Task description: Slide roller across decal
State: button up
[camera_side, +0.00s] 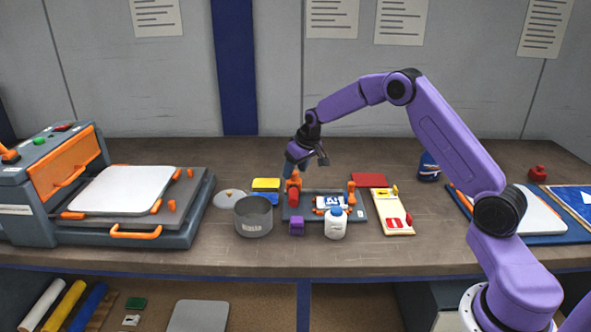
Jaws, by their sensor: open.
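My gripper (304,157) is above the left part of a grey plate (310,217), pointing down, and its jaws are open. What looks like the roller (293,187), with a blue handle and orange-red lower part, stands upright at the plate's left end. Its handle top is right beside or between my jaws; I cannot tell which. The blue-and-white decal (330,201) lies on the plate, right of the roller, partly hidden by a white bottle (336,224). An orange clamp (351,192) stands at the plate's right side.
A grey pot (253,217) stands left of the plate, and a purple block (297,226) sits at its front edge. A cream card (392,212) and red pad (369,180) lie to the right. A large press (125,238) fills the left side.

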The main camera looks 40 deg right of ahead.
jog(key=shift+w+f, duration=0.1)
jog(key=shift+f, duration=0.15)
grip_shut()
jog(key=s+d, duration=0.9)
jog(key=shift+s+d, duration=0.35)
jog(key=shift+d, duration=0.05)
grip_release()
